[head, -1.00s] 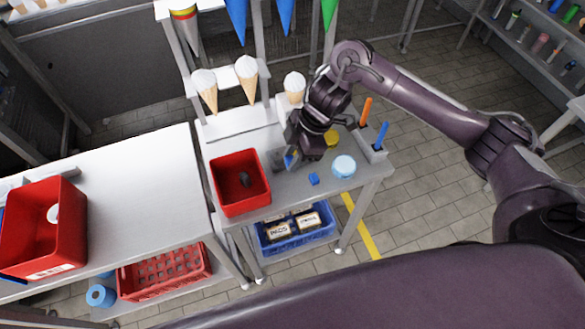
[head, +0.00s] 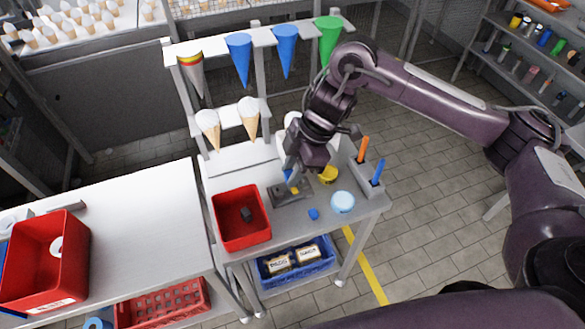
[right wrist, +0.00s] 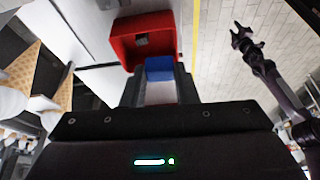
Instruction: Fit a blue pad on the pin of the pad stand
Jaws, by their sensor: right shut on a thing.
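My right gripper (head: 291,178) is shut on a small blue pad (right wrist: 159,69), which sits between the fingertips in the right wrist view. In the head view it is just above or at the grey pad stand (head: 277,195); I cannot tell whether they touch. A yellow bit (head: 295,190) shows just below the fingertips. The stand's pin is not clear to see. Another blue pad (head: 313,214) lies on the bench to the right of the stand. My left gripper (right wrist: 242,36) shows only in the right wrist view, with its fingers apart, away from the bench.
A red bin (head: 226,238) with a dark block (head: 246,214) stands left of the stand. A light blue round thing (head: 342,202), a yellow one (head: 328,174) and a holder with orange (head: 362,148) and blue (head: 378,172) sticks stand at right. Cones (head: 248,118) hang behind.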

